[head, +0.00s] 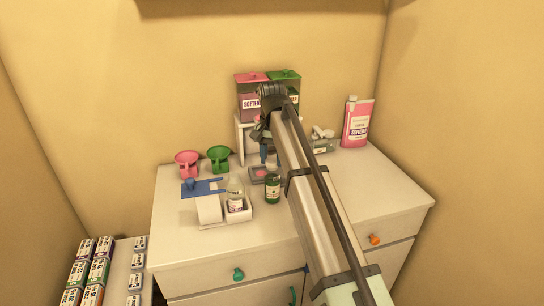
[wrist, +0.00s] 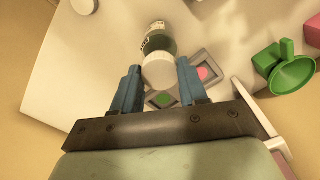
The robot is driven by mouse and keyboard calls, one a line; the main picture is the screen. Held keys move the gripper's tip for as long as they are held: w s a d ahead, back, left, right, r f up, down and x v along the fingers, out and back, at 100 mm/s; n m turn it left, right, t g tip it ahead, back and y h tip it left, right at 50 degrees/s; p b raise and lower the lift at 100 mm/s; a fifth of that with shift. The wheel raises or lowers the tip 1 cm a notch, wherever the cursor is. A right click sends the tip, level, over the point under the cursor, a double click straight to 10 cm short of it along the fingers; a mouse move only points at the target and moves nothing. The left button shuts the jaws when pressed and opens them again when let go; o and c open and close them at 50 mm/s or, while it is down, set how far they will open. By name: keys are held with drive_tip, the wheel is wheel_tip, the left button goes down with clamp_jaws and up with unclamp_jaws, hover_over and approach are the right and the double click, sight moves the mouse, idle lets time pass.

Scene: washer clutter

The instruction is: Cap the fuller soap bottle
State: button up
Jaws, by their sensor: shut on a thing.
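My gripper (wrist: 158,76) is shut on a round white cap (wrist: 158,72), held between its blue fingers. In the head view my gripper (head: 266,155) is above the dresser top, and the cap is not clear there. A green soap bottle (head: 272,190) with a pale label stands just in front of it. In the wrist view this bottle (wrist: 160,42) lies just beyond the cap; I cannot tell whether they touch. A second bottle (head: 235,194), mostly clear with a label, stands to the left in a white holder (head: 239,212).
Grey-framed pads with pink (wrist: 204,74) and green (wrist: 164,100) centres lie by my fingers. Pink (head: 187,161) and green (head: 219,158) cups stand at the back left. A blue piece (head: 205,188) lies left.

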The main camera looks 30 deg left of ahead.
drive_tip(key=shift+f, duration=0.15)
idle(0.4)
drive_tip(key=o, duration=1.5)
drive_tip(key=shift+r, duration=3.5)
